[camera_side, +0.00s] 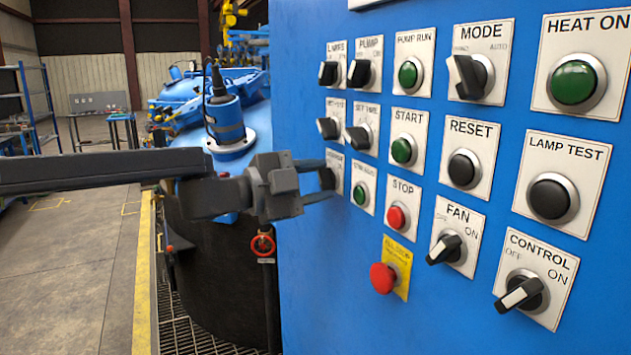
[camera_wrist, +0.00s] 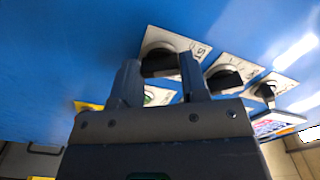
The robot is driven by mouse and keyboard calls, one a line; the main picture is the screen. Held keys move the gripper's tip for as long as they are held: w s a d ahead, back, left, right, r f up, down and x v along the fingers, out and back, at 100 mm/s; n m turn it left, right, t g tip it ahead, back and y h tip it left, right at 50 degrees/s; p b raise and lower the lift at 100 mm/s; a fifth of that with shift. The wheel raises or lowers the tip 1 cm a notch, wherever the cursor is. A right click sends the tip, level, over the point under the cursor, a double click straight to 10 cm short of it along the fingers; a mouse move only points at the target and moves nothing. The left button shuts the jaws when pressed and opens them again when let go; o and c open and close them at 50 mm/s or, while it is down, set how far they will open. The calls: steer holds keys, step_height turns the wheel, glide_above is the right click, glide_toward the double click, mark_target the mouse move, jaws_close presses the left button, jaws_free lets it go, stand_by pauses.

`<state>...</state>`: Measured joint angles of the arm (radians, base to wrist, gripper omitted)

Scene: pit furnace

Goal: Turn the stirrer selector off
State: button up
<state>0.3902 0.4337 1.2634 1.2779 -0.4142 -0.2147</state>
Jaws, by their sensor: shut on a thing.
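The stirrer selector (camera_side: 328,178) is a dark knob on a white label plate in the lower left of the blue panel. Its label is mostly hidden in the side view. My gripper (camera_side: 318,182) reaches it from the left, with its fingers at the knob. In the wrist view the selector (camera_wrist: 160,62) sits between the two fingertips of my gripper (camera_wrist: 158,70), which is shut on it. The handle's exact angle is hidden by the fingers.
A green button (camera_side: 360,194) is close to the right, with the red stop button (camera_side: 396,217) beyond it. A selector (camera_side: 328,128) is just above. The red emergency button (camera_side: 383,278) stands out below right. Open floor lies left.

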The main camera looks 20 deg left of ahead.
stand_by(0.3)
steer(key=o, duration=0.9)
steer(key=v, duration=1.4)
steer(key=shift+d, duration=0.1)
